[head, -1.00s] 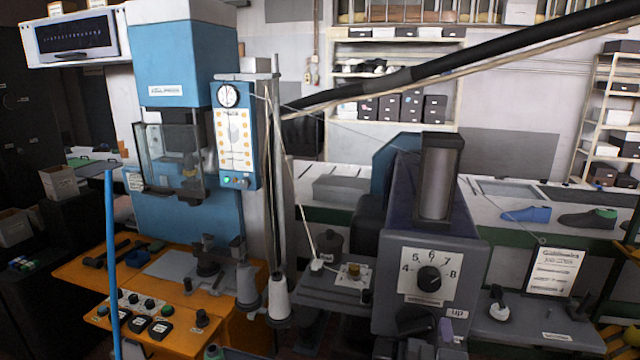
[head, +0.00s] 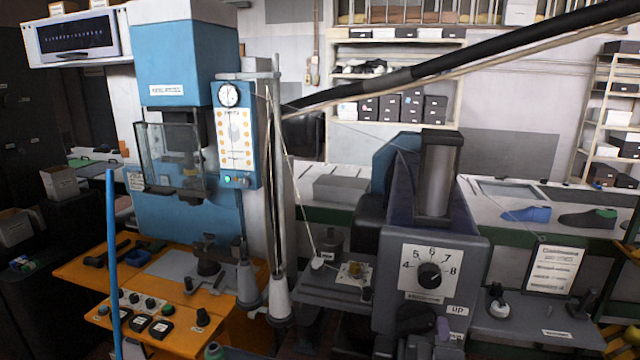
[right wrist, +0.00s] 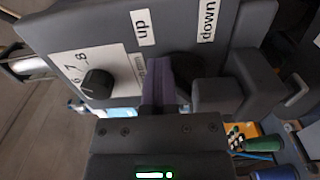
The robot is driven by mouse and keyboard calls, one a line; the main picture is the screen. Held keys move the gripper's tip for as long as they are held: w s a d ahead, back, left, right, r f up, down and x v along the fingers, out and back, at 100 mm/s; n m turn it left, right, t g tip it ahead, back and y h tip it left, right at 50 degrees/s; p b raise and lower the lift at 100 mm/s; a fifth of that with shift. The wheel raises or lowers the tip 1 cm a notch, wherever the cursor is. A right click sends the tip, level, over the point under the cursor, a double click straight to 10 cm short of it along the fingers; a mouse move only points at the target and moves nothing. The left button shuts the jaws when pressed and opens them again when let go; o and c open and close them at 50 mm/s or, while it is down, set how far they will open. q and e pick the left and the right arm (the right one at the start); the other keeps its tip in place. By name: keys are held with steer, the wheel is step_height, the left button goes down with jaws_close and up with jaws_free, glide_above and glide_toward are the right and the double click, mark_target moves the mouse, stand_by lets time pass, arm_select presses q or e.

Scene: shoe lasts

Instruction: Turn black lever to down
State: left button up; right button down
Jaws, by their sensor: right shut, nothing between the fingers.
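The grey machine (head: 470,265) carries a numbered dial and a label "up" (head: 457,310) below it. In the right wrist view, the labels "up" (right wrist: 142,27) and "down" (right wrist: 207,20) show on its face. The black lever (right wrist: 215,95) shows there as a dark block beside a round dark hub, on the "down" label's side. My right gripper (right wrist: 160,80) is shut and empty, with its purplish fingertips beside the hub. I cannot tell whether they touch it. My left gripper is out of view.
The dial knob (right wrist: 97,83) is close to my right fingertips. A grey side table (head: 525,320) with a small white-based lever (head: 498,302) stands to the right. Thread cones (head: 280,300) and an orange bench (head: 90,270) stand to the left.

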steer(key=shift+f, duration=0.25)
steer(key=shift+f+b, duration=0.55)
steer(key=shift+f, duration=0.2)
steer(key=shift+a+f+b, duration=0.1)
steer(key=shift+f+b, duration=0.5)
steer(key=shift+f, duration=0.05)
steer(key=shift+f, duration=0.1)
steer(key=v, duration=0.6)
steer(key=shift+d+f+p, duration=0.15)
steer(key=shift+d+p, duration=0.15)
steer(key=shift+p, duration=0.15)
steer(key=shift+s, duration=0.1)
